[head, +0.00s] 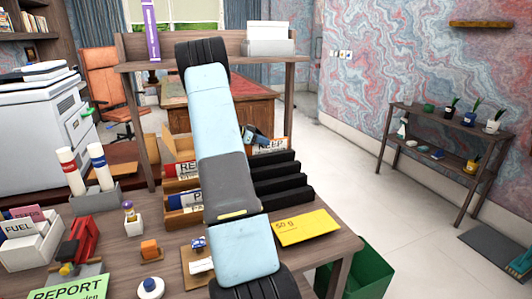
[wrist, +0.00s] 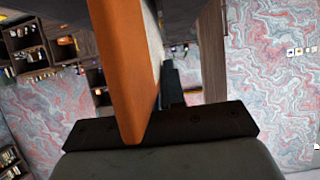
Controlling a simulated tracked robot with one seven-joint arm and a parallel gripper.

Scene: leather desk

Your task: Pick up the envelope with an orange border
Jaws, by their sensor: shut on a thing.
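In the wrist view, an orange strip with a pale, mottled face beside it stands upright between the jaws of my gripper (wrist: 172,88). It looks like the orange-bordered envelope (wrist: 122,65), seen close and nearly edge-on. My gripper is shut on it, and its lower end is at the dark palm bar. The far end of the envelope is cut off by the top of the picture.
On the wooden desk (head: 340,243) lie a yellow "50 g" card (head: 305,228), a green REPORT sheet (head: 68,289) and a red stapler-like object (head: 82,238). A black stepped rack (head: 275,178) stands behind. A green bin (head: 368,270) is beyond the right edge.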

